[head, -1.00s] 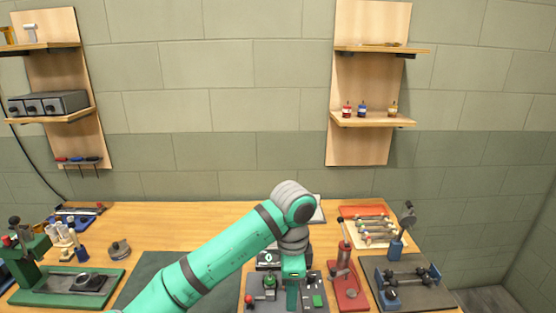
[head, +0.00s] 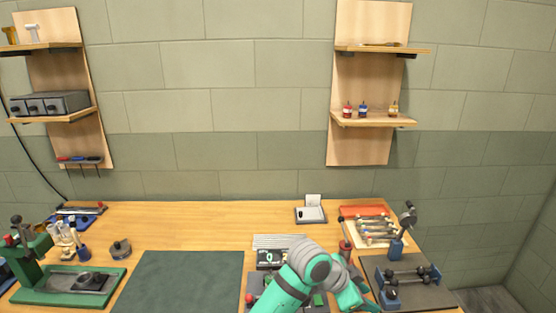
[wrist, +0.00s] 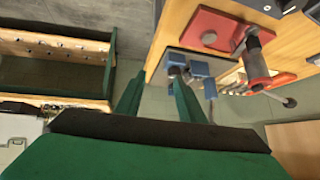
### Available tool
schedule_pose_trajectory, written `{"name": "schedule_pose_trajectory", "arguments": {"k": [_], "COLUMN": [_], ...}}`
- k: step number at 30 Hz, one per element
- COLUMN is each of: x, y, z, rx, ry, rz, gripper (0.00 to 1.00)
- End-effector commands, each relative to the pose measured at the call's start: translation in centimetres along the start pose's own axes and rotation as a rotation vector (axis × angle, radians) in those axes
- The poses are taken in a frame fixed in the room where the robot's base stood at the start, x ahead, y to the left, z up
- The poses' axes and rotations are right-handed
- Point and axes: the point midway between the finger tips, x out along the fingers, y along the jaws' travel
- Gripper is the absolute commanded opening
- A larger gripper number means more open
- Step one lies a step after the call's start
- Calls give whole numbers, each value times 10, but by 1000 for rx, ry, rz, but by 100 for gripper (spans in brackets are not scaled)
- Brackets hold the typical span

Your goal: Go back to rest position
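My green arm bends at the front of the workbench (head: 205,222) in the head view, with its grey joint low in the picture. My gripper is not clearly visible there; the arm hides part of the grey control panel (head: 258,281). In the wrist view my gripper (wrist: 158,98) shows two green fingers standing apart, with nothing held between them. Beyond the fingers are a grey plate with blue clamps (wrist: 198,70) and a red-based stand (wrist: 208,30), which look tilted in this view.
A green press (head: 60,285) stands at the left, beside a dark green mat (head: 180,280). A blue-clamped fixture (head: 408,280) and an orange tool tray (head: 366,212) are at the right. Shelves (head: 372,122) hang on the wall. The bench's back middle is clear.

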Motion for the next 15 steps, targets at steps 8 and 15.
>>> {"name": "schedule_pose_trajectory", "arguments": {"k": [8,15], "x": [34,47], "y": [14,20], "z": [-37,-44], "rx": [-171,-349], "ry": [305,517], "rz": [-80,-170], "gripper": [35,35]}}
